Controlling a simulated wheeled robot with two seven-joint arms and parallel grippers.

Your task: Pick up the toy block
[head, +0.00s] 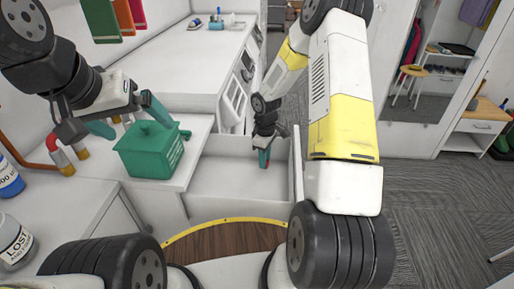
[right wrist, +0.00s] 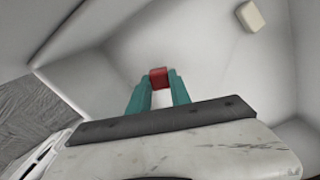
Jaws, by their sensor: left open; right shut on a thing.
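A small red block (right wrist: 158,77) shows in the right wrist view between the teal fingertips of my right gripper (right wrist: 158,90). The gripper is shut on it, inside a white open drawer. In the head view my right gripper (head: 265,157) reaches down into the drawer (head: 225,180), with a speck of red at its tips. My left gripper (head: 130,117) is open, with its fingers at the top of a green lidded box (head: 150,155). I cannot tell whether they touch it.
A cream block (right wrist: 250,16) lies in the drawer, apart from my right gripper. The drawer walls stand close around that gripper. A blue-labelled bottle (head: 8,180) and a white jar (head: 14,240) stand on the left counter.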

